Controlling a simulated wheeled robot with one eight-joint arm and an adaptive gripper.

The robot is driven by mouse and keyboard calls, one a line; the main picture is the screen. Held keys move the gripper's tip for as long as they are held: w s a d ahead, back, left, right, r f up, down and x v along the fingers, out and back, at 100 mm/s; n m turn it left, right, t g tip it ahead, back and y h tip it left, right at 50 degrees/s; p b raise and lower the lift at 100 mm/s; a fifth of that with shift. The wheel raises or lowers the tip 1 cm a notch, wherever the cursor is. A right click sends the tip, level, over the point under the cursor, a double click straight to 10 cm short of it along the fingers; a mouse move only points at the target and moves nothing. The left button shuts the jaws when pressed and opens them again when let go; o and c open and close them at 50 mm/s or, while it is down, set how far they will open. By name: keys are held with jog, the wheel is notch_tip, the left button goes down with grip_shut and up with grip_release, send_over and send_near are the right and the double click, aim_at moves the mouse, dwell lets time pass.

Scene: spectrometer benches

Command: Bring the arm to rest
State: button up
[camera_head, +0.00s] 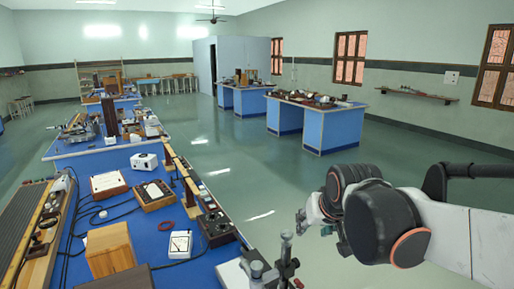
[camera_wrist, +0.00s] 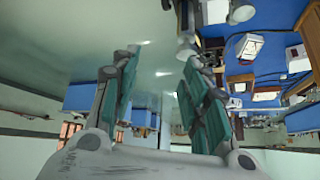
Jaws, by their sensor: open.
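My arm reaches in from the right side of the head view, with white links and dark joints. My gripper (camera_wrist: 160,60) shows in the wrist view with its two teal-padded fingers spread apart. Nothing is between the fingers; only the floor and room show there. In the head view the gripper is largely hidden behind the arm's dark joint, with a small grey part of it showing to the left. It is in the air over the floor, to the right of the near blue bench (camera_head: 150,240).
The near bench holds a wooden block (camera_head: 110,250), meters (camera_head: 180,243), cables and a metal instrument (camera_head: 270,270) at its right edge, close to my arm. More blue benches (camera_head: 325,128) stand farther back. The green floor (camera_head: 270,185) between them is clear.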

jog(key=s+d+f+b, duration=0.1)
jog(key=s+d+f, duration=0.2)
jog(key=s, duration=0.6)
jog(key=s+d+f+b, duration=0.2)
jog(key=s+f, duration=0.3)
jog(key=s, duration=0.5)
jog(key=shift+d+h, duration=0.4)
jog(key=shift+d, duration=0.05)
jog(key=shift+s, duration=0.1)
